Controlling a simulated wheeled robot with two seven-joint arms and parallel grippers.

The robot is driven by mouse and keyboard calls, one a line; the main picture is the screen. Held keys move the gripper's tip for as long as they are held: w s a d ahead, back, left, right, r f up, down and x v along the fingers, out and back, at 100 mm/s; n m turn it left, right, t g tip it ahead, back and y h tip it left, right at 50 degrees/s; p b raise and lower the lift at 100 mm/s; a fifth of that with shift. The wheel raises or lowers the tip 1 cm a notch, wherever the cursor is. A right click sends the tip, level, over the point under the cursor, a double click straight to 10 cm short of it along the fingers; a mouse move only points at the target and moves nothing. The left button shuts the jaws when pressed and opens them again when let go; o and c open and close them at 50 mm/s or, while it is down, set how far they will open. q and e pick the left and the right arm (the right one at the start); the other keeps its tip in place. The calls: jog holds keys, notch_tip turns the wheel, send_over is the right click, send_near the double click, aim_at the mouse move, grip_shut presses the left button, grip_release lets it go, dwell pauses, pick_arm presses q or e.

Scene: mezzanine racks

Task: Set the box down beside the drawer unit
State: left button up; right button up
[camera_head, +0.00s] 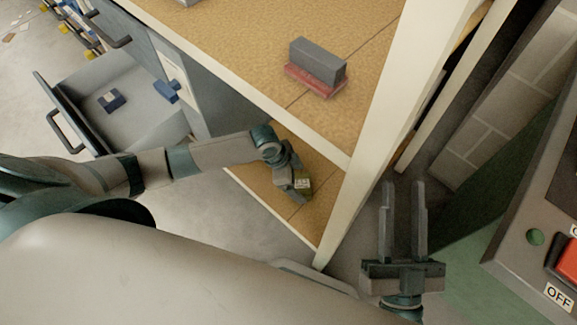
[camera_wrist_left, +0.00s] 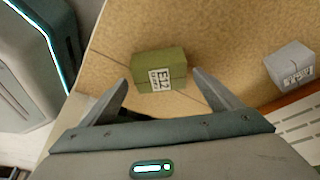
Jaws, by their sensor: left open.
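A small olive-green box (camera_wrist_left: 150,65) with a white label reading E12 rests on a tan shelf board in the left wrist view. In the head view the box (camera_head: 304,194) is on the lower shelf (camera_head: 318,222), partly hidden by my left gripper (camera_head: 293,181). My left gripper is open, with its fingers at either side of the box's near face. I cannot tell whether they touch it. The grey drawer unit (camera_head: 217,85) is at the upper left, with an open drawer (camera_head: 131,89). My right gripper (camera_head: 404,186) is open and empty.
A dark grey block on a red one (camera_head: 318,62) sits on the upper shelf (camera_head: 245,45). A pale upright (camera_head: 372,130) stands between my grippers. A grey labelled box (camera_wrist_left: 290,66) is on the right in the left wrist view. A control panel (camera_head: 515,262) is at right.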

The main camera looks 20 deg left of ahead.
pick_arm(q)
jog(key=p+v, duration=0.2)
jog(key=v, duration=0.7)
pick_arm(e)
notch_tip(320, 180, down, 8)
jog(key=w+g+h, duration=0.2)
jog(key=g, duration=0.3)
jog(key=shift+w+d+f, duration=0.25)
jog(key=shift+w+d, duration=0.1)
jog(key=shift+d, duration=0.1)
